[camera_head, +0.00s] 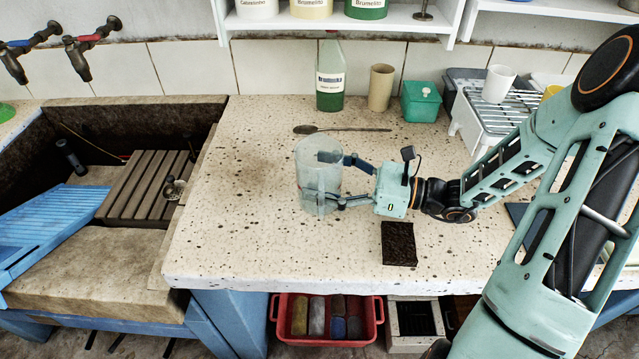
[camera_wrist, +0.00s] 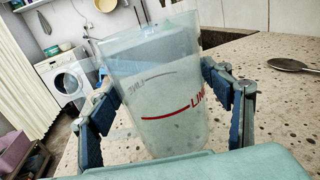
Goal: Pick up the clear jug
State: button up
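The clear jug (camera_head: 318,178) stands upright on the speckled stone counter (camera_head: 240,240), left of my arm. It is see-through, with a red line and lettering that show in the wrist view (camera_wrist: 160,95). My gripper (camera_head: 333,180) is level and reaches in from the right. Its two fingers lie on either side of the jug, as the wrist view (camera_wrist: 165,115) also shows. The fingers are spread about as wide as the jug. Whether both pads press on it is hard to make out. The jug's base appears to be on or very near the counter.
Behind the jug are a spoon (camera_head: 340,130), a green bottle (camera_head: 330,80), a tan cup (camera_head: 380,87) and a green box (camera_head: 421,101). A dark block (camera_head: 399,244) lies in front of my gripper. A dish rack (camera_head: 485,110) stands at right; the trough (camera_head: 100,120) drops away at left.

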jog(key=c, duration=0.8)
jog(key=shift+r, duration=0.15)
jog(key=shift+c, duration=0.2)
